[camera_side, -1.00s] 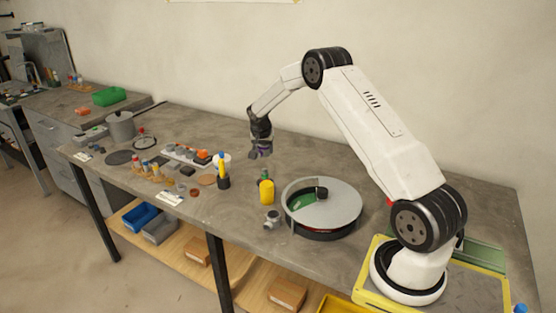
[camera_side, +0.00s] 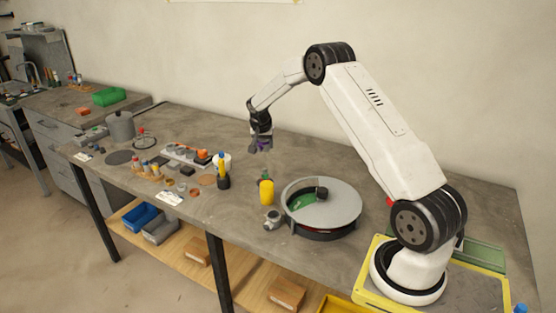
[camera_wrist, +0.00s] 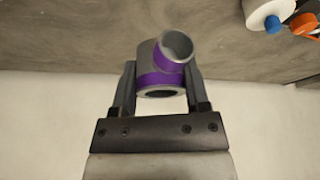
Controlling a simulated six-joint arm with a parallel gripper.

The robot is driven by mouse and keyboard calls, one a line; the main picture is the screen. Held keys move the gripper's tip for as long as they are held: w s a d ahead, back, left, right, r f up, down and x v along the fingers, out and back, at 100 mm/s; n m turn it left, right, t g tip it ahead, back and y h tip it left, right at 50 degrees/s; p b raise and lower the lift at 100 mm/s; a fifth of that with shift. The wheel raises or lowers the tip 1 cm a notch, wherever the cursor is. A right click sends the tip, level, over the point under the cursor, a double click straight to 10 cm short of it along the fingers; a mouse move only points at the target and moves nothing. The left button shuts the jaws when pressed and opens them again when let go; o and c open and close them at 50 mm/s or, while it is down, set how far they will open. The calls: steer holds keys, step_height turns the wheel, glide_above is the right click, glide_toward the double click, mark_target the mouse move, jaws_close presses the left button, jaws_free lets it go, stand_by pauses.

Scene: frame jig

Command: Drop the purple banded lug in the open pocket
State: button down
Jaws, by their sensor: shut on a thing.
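The purple banded lug (camera_wrist: 160,72) is a grey tube-like piece with purple bands and a short open spout. It sits between the two fingers of my gripper (camera_wrist: 158,88) in the wrist view. My gripper (camera_side: 260,147) is shut on it and holds it above the bench in the side view, where the lug (camera_side: 264,143) is small and partly hidden by the fingers. Left of it lies a frame jig (camera_side: 186,155) holding grey and orange parts. I cannot tell which pocket there is open.
A round grey turntable-like housing (camera_side: 345,205) stands in front of my base. A yellow bottle (camera_side: 266,191) and a dark cup with a yellow tool (camera_side: 222,182) stand nearer. A grey pot (camera_side: 120,127) is at far left. The bench behind my gripper is clear.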

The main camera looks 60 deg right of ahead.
steer(key=shift+s, duration=0.15)
steer(key=shift+s+a+f+m, duration=0.25)
steer(key=shift+s+f+m, duration=0.05)
steer(key=shift+s+m, duration=0.4)
steer(key=s+a+f+m+g, duration=0.1)
steer(key=s+a+m+g, duration=0.1)
steer(key=s+m, duration=0.5)
steer(key=s+a+f+m+g+y, duration=0.1)
steer(key=s+a+f+m+g, duration=0.1)
steer(key=s+m, duration=0.5)
steer(key=shift+s+a+g, duration=0.6)
steer(key=shift+s+a, duration=0.4)
steer(key=shift+s, duration=0.5)
steer(key=shift+f, duration=0.25)
steer(key=shift+f, duration=2.3)
steer(key=shift+f, duration=1.15)
jaws_free()
